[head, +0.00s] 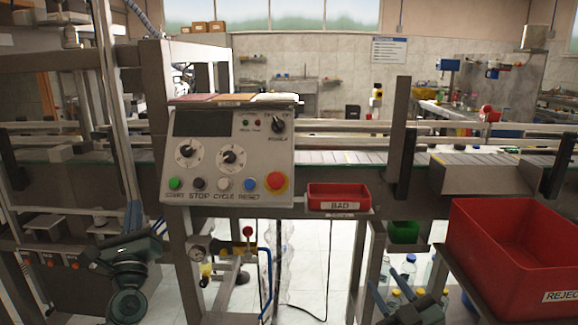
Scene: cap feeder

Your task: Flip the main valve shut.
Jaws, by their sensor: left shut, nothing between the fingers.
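Below the control panel (228,150) is a pneumatic assembly with a round gauge (197,252), a yellow part (206,270), a red knob (248,232) on a short upright stem and a blue hose (267,265). The main valve appears to belong to this assembly, but I cannot tell which part is its handle or how it is set. My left gripper (130,248) is shut and empty, left of the gauge and apart from it. My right gripper (408,295) is low at the right, away from the assembly; its fingertips are too unclear to judge.
A conveyor (340,157) runs across behind the panel. A small red BAD tray (338,190) is right of the panel, and a large red REJECT bin (520,245) stands at the right. Frame posts (180,240) flank the assembly. Bottles (407,268) stand low behind my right gripper.

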